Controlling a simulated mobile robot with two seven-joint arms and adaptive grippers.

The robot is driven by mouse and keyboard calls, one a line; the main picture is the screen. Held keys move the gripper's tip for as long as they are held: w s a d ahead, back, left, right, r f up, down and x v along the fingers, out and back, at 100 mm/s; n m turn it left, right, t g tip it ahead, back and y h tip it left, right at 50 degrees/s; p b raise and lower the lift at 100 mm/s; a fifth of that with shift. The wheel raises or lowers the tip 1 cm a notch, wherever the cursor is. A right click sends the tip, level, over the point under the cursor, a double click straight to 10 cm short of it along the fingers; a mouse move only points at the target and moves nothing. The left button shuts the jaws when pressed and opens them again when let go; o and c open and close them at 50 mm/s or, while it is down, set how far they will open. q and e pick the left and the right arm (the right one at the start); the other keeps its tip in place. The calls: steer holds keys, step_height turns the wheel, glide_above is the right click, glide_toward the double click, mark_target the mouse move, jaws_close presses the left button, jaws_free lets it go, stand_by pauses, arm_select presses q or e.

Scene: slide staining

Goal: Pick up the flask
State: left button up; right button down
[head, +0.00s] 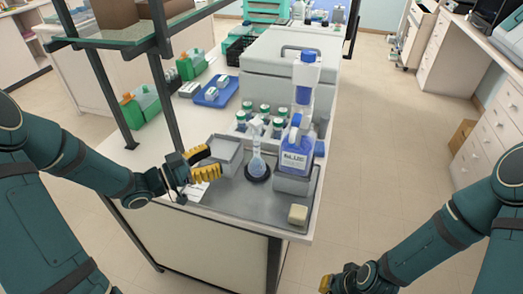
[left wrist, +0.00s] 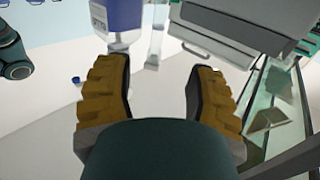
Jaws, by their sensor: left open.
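The flask (head: 257,162) is clear with a long neck and a pale top. It stands upright on a dark ring on the grey bench tray in the head view. My left gripper (head: 212,163) is open and empty, to the left of the flask and apart from it, above the front of the tray. In the left wrist view its yellow-padded fingers (left wrist: 158,95) are spread with nothing between them. A narrow clear object shows beyond them, perhaps the flask. My right gripper (head: 338,282) is low at the bottom edge, mostly cut off, away from the bench.
A grey open box (head: 228,150) stands just behind the left gripper. A blue-labelled jug (head: 297,152) is right of the flask, with several green-capped bottles (head: 264,112) behind. A small beige block (head: 298,214) lies at the front right. A shelf post (head: 163,95) rises at the left.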

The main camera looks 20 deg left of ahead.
mark_target(257, 156)
arm_select(q)
steer(key=b+x, duration=0.2)
steer(key=x, duration=1.1)
steer(key=shift+d+f, duration=0.15)
steer(key=shift+d, duration=0.25)
jaws_close()
